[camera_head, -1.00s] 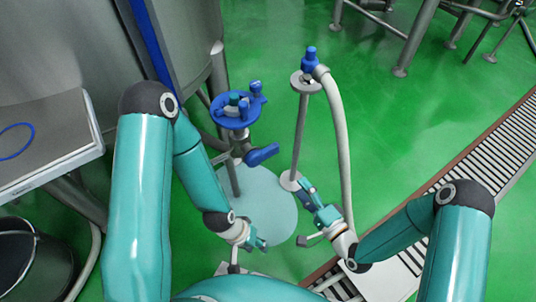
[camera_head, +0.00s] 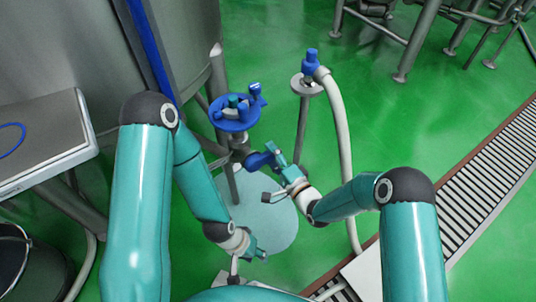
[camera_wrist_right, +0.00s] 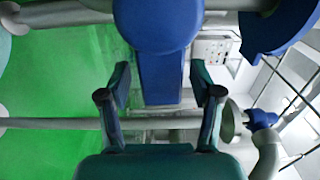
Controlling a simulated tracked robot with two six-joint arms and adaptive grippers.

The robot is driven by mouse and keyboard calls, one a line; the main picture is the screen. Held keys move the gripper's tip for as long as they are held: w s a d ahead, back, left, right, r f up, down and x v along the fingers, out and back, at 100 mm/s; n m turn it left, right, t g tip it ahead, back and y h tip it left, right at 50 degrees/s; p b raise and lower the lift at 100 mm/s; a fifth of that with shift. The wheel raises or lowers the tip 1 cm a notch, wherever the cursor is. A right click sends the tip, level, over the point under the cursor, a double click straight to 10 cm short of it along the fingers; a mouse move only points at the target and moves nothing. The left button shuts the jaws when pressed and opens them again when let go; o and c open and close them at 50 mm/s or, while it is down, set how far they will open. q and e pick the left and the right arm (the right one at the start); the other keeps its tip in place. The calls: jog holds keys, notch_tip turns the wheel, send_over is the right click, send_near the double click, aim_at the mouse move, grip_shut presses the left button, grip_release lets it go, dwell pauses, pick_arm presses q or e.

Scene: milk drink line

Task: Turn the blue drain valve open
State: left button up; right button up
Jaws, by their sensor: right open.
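The blue drain valve handle (camera_head: 257,161) sticks out to the right from the grey valve body (camera_head: 240,149), below a round blue tray. My right gripper (camera_head: 271,162) is open with its fingers at the handle's outer end. In the right wrist view the blue handle (camera_wrist_right: 161,78) reaches down between the two spread fingers of the right gripper (camera_wrist_right: 161,90), with gaps visible on both sides. My left gripper (camera_head: 258,250) hangs lower, over the pale round patch's near edge, away from the valve; its fingers are too small to read.
The blue tray (camera_head: 219,124) holds small parts above the valve. A grey stand (camera_head: 302,125) with a blue-capped fitting (camera_head: 311,62) and a pale hose (camera_head: 343,150) stand to the right. A steel tank (camera_head: 70,45) is at left. Green floor is open at right.

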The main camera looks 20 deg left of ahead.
jog(key=shift+a, duration=0.1)
grip_shut()
dwell(0.3)
